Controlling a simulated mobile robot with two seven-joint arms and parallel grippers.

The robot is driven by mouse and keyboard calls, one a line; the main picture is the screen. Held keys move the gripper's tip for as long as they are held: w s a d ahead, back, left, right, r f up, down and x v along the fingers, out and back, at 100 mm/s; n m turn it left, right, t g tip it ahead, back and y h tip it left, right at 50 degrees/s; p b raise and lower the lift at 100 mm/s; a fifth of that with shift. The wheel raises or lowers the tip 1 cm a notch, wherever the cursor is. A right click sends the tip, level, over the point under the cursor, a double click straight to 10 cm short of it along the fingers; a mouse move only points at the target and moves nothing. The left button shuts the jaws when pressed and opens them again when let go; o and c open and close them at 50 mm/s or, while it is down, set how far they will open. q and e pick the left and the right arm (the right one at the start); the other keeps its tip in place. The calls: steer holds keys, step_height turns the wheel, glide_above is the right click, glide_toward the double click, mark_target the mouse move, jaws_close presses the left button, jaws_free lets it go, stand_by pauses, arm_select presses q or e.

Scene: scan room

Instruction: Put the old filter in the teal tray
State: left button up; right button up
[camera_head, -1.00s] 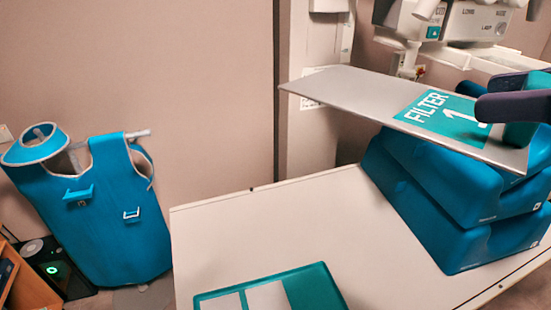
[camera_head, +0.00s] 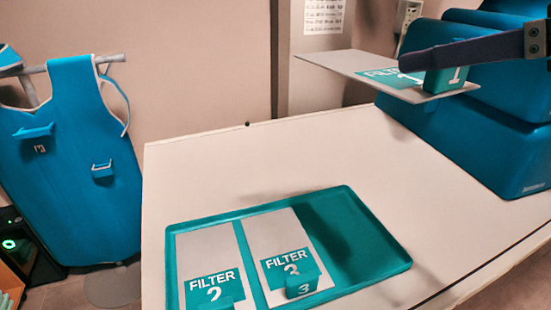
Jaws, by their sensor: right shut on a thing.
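My right gripper (camera_head: 436,62) comes in from the right edge, its dark finger shut on the teal block handle, marked 1, of a flat grey filter plate (camera_head: 340,63) with a teal "FILTER 1" label. The plate is held roughly level above the back of the table, beside the blue cushions. The teal tray (camera_head: 403,262) lies on the table at the lower middle. Its left and middle bays hold filter 2 (camera_head: 206,248) and filter 3 (camera_head: 272,232). Its right bay is empty, with a shadow across it. My left gripper is not in view.
Stacked blue cushions (camera_head: 460,150) stand on the table's right side, close to the held filter. The pale tabletop (camera_head: 250,165) is clear between the tray and the back edge. A blue apron (camera_head: 70,170) hangs at the left, off the table.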

steer(key=m+h+b, duration=0.2)
steer(key=b, duration=1)
glide_above(369, 268)
step_height(369, 268, down, 12)
steer(key=shift+t, duration=0.3)
step_height(369, 268, down, 20)
steer(key=b, duration=0.6)
steer(key=shift+r, duration=0.1)
steer(key=o, duration=1.4)
